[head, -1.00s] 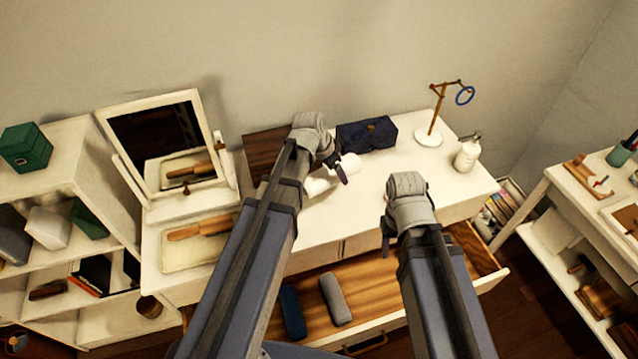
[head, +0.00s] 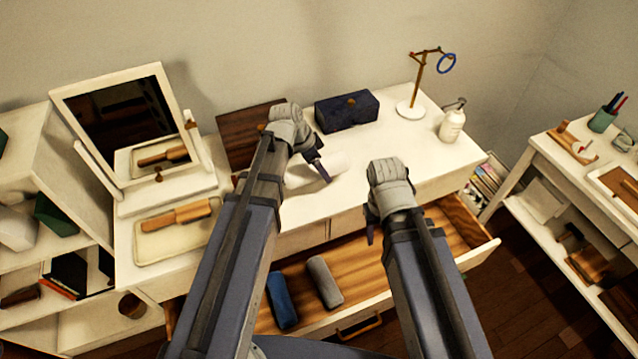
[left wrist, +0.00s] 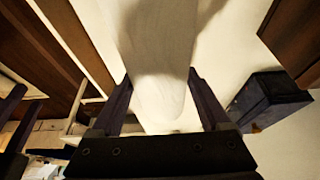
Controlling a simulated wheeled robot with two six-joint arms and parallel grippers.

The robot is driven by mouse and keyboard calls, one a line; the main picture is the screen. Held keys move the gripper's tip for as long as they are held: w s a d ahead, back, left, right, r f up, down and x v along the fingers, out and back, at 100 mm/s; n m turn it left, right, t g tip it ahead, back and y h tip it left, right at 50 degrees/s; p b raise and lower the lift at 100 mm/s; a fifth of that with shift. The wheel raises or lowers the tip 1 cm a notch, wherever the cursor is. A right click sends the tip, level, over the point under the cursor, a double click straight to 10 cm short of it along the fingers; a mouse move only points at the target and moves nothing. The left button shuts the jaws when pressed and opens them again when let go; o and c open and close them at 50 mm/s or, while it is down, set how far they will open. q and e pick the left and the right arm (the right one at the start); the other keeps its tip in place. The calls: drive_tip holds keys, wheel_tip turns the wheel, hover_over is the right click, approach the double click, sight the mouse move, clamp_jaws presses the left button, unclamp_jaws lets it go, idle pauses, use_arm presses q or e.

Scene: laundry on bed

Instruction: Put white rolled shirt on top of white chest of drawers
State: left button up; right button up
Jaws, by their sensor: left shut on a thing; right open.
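The white rolled shirt (head: 334,164) is in my left gripper (head: 317,172), over the top of the white chest of drawers (head: 390,147). The left wrist view shows the shirt (left wrist: 158,45) as a long pale roll between the two dark fingers of the left gripper (left wrist: 162,100). I cannot tell whether the roll touches the chest top. My left wrist hides part of it in the head view. My right gripper (head: 374,225) is open and empty, over the chest's front edge and the pulled-out drawer.
The open drawer (head: 440,228) holds a blue roll (head: 282,300) and a grey roll (head: 323,281). On the chest stand a mirror (head: 130,120), a tray (head: 160,245), a dark blue box (head: 347,111), a ring stand (head: 412,108) and a bottle (head: 452,126). Some chest top between these is bare.

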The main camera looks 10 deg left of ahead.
sight(320, 186)
use_arm(q)
drive_tip(key=shift+f+b, duration=2)
drive_tip(key=shift+f, duration=0.5)
drive_tip(key=shift+f, duration=0.1)
drive_tip(key=shift+f, duration=0.15)
drive_tip(key=o, duration=1.4)
